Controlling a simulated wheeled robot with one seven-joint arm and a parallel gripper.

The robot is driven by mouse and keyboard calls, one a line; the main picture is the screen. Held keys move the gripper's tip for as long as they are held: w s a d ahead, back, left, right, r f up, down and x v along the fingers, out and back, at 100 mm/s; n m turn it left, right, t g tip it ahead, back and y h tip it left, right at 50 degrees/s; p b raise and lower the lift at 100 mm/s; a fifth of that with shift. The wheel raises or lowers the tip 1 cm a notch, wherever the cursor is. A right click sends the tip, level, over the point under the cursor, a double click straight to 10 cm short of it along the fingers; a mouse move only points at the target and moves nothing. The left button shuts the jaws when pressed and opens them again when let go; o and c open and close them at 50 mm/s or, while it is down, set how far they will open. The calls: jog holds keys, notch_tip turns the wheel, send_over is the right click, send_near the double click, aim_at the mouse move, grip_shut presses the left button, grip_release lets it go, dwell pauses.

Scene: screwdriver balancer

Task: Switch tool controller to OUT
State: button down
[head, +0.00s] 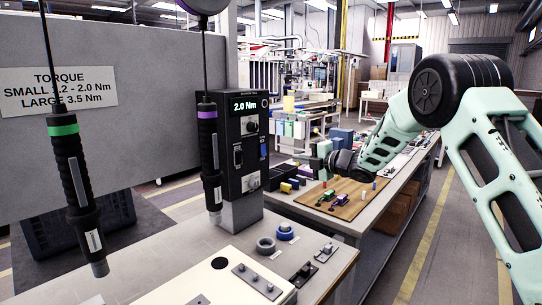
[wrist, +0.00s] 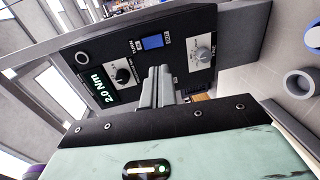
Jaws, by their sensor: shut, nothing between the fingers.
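The tool controller (head: 235,110) is an upright black panel on a grey stand, with a lit display reading 2.0 Nm. Its panel fills the upper middle of the wrist view (wrist: 95,55). A lower selector knob (head: 250,182) on a light plate shows at the right of the panel in the wrist view (wrist: 203,54); its labels and pointer are too small to read. My gripper (wrist: 158,72) is shut and empty, pointing at the panel and apart from the knob. Its fingers cover part of the panel. In the head view it is right of the controller.
A round knob (wrist: 122,75) and a blue switch (wrist: 152,42) are also on the panel. Two hanging screwdrivers, green-banded (head: 75,175) and purple-banded (head: 209,155), hang left of it. A wooden board (head: 345,200) with small parts is behind.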

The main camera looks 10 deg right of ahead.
aim_at(264, 155)
jog(key=p+x, duration=0.3)
jog(key=x, duration=0.9)
jog(key=shift+w+p, duration=0.1)
jog(key=shift+p, duration=0.3)
jog(key=shift+w+a, duration=0.15)
jog(key=shift+a, duration=0.05)
jog(key=shift+f, duration=0.1)
jog(key=shift+w+a+f+b, duration=0.1)
jog(key=shift+f+b, duration=0.2)
jog(key=shift+b, duration=0.9)
jog(key=shift+r+p, duration=0.35)
jog(key=shift+p, duration=0.1)
jog(key=shift+f, duration=0.1)
